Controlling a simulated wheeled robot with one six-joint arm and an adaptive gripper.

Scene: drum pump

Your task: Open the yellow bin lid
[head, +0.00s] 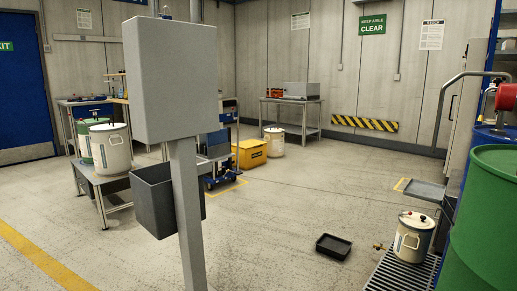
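A yellow bin (252,154) stands on the floor in the middle distance, left of centre in the head view. It is small in the picture. Its top looks flat and the lid seems shut, but the lid's edge and any handle are too small to make out. A blue-framed trolley covers part of its left side. My gripper is not in view.
A grey box (172,80) on a post, with a dark grey open bin (166,205), stands close in front. A black tray (333,246) lies on the floor. A green drum (485,225) stands at right.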

